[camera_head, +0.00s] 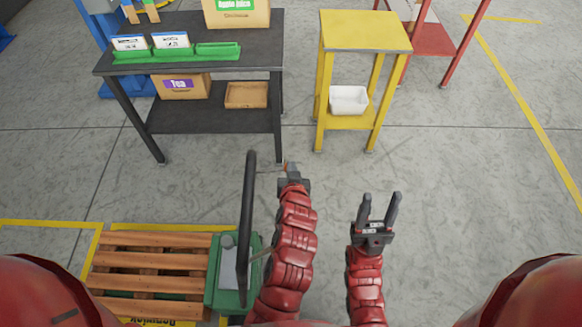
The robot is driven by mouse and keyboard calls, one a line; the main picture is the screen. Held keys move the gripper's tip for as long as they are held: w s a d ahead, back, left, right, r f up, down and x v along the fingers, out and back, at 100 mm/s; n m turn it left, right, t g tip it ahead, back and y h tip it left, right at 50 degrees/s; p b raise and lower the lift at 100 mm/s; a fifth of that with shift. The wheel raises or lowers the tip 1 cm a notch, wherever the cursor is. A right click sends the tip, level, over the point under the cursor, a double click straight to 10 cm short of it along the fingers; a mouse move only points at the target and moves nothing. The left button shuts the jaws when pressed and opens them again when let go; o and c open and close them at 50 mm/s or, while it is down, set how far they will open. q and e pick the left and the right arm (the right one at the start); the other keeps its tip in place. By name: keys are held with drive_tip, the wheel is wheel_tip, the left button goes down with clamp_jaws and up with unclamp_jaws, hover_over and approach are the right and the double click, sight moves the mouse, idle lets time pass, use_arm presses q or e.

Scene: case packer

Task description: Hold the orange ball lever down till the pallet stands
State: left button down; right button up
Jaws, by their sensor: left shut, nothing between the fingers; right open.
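The wooden pallet (150,262) lies flat at the lower left, beside a green pallet jack (250,241) with a tall black handle (247,200). My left gripper (290,168) is shut and empty, just right of the handle's upper part. A small orange spot shows at its fingertips; I cannot tell whether it is the lever's ball. A thin rod runs from the jack toward my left arm, which hides its far end. My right gripper (380,212) is open and empty over bare floor, further right.
A dark table (120,64) with green trays and boxes stands at the back left. A yellow stand (365,38) with a white bin (348,99) on its shelf is right of it. A red stand is behind. The floor at right is clear.

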sight(273, 169)
use_arm(q)
drive_tip(key=shift+w+a+f, duration=0.1)
drive_tip(key=shift+w+f, duration=0.1)
drive_tip(key=shift+f, duration=0.45)
drive_tip(key=shift+w+f, duration=0.2)
drive_tip(key=shift+f, duration=0.45)
